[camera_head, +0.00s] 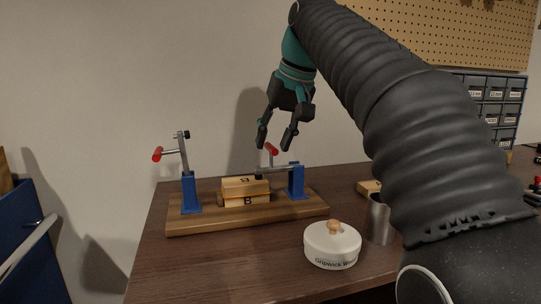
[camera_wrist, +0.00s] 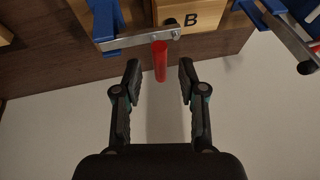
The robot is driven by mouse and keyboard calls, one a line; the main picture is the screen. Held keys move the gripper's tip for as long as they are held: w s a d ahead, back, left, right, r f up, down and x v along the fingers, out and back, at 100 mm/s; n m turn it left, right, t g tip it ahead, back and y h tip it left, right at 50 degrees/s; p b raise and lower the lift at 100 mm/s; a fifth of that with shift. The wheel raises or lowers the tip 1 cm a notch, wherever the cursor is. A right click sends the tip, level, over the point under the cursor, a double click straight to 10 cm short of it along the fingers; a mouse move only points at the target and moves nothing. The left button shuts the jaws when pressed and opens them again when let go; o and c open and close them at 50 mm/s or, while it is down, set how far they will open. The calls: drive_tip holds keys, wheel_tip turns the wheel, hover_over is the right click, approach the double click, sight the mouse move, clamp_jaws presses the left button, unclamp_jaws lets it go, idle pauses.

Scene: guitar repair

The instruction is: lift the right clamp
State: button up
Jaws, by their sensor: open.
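The right clamp (camera_head: 297,180) has a blue post. Its metal bar (camera_head: 275,170) lies level, with its end over the wooden block marked B (camera_head: 247,189). Its red handle (camera_head: 271,149) stands up from the bar, just below my gripper (camera_head: 276,138). My gripper is open and points down. In the wrist view, the red handle (camera_wrist: 160,62) lines up with the gap between my open fingertips (camera_wrist: 160,67), with space on both sides. Whether it is inside the gap is unclear. The left clamp (camera_head: 190,190) has its bar raised and its red handle out to the left.
Both clamps stand on a wooden base board (camera_head: 245,221) on the dark table (camera_head: 200,270). A white lidded pot (camera_head: 332,246) and a metal cup (camera_head: 379,220) stand in front at right. A drawer cabinet (camera_head: 490,105) is at far right.

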drive_tip(key=shift+x, duration=1.5)
clamp_jaws()
